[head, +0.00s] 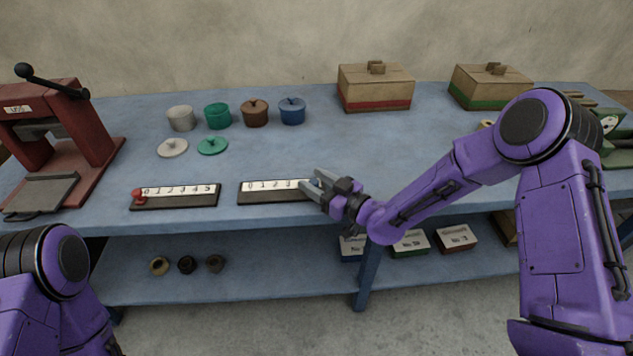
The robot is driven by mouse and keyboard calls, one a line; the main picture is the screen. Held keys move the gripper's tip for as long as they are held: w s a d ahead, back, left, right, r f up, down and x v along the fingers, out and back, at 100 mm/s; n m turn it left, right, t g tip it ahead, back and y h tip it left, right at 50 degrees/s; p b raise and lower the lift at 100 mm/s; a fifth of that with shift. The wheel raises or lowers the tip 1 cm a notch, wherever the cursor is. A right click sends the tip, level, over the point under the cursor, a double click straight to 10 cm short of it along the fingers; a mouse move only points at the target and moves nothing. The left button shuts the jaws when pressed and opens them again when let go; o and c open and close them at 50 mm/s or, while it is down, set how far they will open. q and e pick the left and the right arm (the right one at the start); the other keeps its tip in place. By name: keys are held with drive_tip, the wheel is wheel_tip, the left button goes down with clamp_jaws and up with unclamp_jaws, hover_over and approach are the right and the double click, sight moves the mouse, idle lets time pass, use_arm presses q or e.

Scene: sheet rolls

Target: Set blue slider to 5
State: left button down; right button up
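The blue slider's track (268,192) is a dark bar with a white number scale on the front part of the table. The digits 0, 1 and 2 show clearly, and my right gripper covers the right end. My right gripper (308,180) reaches in from the right, its two fingers at that end of the track. A small bit of blue, likely the slider's knob, shows between the fingers. I cannot tell whether they are closed on it, and its exact number is hidden. My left gripper is out of view.
A second track (178,196) to the left has a red knob (138,195) at 0. Behind stand a grey pot (181,119), green pot (218,117), brown pot (255,114) and blue pot (292,112). A red press (75,135) stands at left. Free table lies behind the gripper.

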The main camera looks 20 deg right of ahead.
drive_tip(key=shift+s, duration=0.1)
drive_tip(key=b+v, duration=0.1)
drive_tip(key=v, duration=0.9)
drive_tip(key=shift+d, duration=0.2)
drive_tip(key=shift+s, duration=0.1)
